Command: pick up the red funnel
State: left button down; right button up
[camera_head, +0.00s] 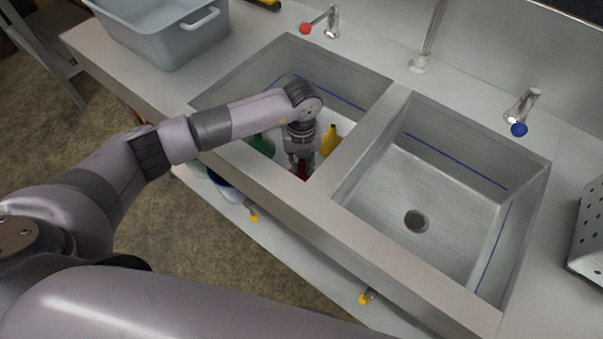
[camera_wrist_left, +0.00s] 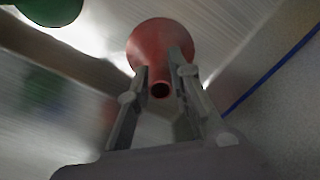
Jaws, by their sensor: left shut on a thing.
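The red funnel (camera_wrist_left: 160,42) is between the two fingers of my left gripper (camera_wrist_left: 162,75) in the left wrist view, with its wide cone away from the camera and its narrow spout end facing it. The fingers are shut on it. In the head view, the left gripper (camera_head: 301,160) reaches down into the left sink basin, and only a small red part of the funnel (camera_head: 302,171) shows below it. I cannot tell whether the funnel touches the basin. My right gripper is not in view.
A yellow thing (camera_head: 331,140) and a green thing (camera_head: 263,145) stand close on either side of the left gripper in the left basin (camera_head: 352,80). The right basin (camera_head: 455,190) is empty. A grey tub (camera_head: 165,35) stands at the back left. Taps line the back.

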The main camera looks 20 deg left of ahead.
pick_arm(q)
jog(key=shift+r, duration=0.4)
notch_tip(320, 180, up, 19)
jog(key=b, duration=0.1)
jog(key=shift+r, duration=0.15)
notch_tip(320, 180, up, 8)
jog(key=p, duration=0.5)
dwell(0.3)
